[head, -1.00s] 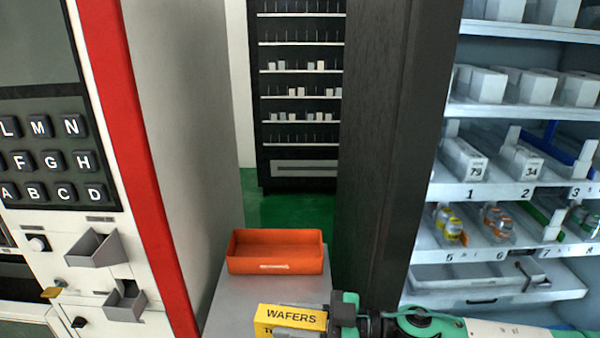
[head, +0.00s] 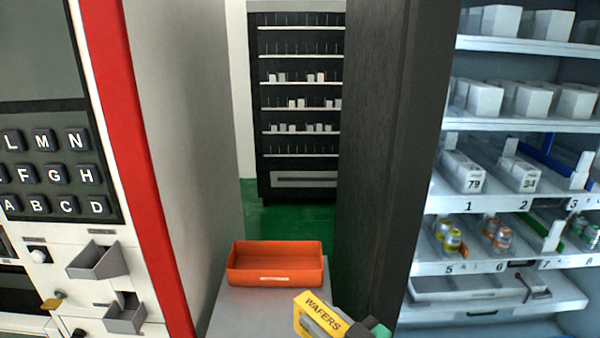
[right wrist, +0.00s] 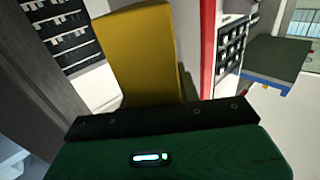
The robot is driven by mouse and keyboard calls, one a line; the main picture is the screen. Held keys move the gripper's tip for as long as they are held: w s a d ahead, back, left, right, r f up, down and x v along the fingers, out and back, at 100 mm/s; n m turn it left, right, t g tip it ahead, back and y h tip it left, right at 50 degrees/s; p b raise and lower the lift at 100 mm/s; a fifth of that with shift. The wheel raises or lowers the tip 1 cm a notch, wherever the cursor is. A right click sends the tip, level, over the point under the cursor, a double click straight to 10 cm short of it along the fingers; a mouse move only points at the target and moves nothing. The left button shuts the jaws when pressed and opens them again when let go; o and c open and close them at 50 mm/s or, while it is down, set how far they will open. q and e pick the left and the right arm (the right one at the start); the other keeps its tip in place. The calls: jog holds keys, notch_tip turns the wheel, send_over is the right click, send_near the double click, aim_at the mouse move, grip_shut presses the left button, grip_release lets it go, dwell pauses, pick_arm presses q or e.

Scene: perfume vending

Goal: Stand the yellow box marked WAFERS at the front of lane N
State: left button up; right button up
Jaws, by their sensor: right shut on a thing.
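The yellow box marked WAFERS (head: 322,314) is tilted at the bottom edge of the head view, in front of the orange tray. My right gripper (head: 362,331) is shut on it, and only a small part of the gripper shows there. In the right wrist view the plain yellow side of the box (right wrist: 139,55) rises beyond the dark edge of the gripper (right wrist: 160,118). The lit shelves with numbered lanes (head: 485,203) stand at the right. I see lane numbers there but no lane marked N. My left gripper is out of view.
An orange tray (head: 276,277) stands on a grey surface (head: 262,305) in the middle. A red and white machine with letter keys (head: 47,172) is at the left. A dark upright panel (head: 375,150) stands between the tray and the shelves. A dark rack (head: 297,110) is farther back.

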jog(key=s+d+f+m+t+h, duration=0.1)
jog(key=d+f+m+h, duration=0.3)
jog(key=d, duration=0.4)
jog(key=s+d+f+m+t+h, duration=0.1)
jog(key=d+f+m+t+h, duration=0.2)
jog(key=d+f+h, duration=0.4)
jog(key=shift+s+d+m+h, duration=0.3)
jog(key=shift+s+d+m, duration=0.15)
jog(key=shift+d, duration=0.65)
jog(key=shift+f, duration=0.1)
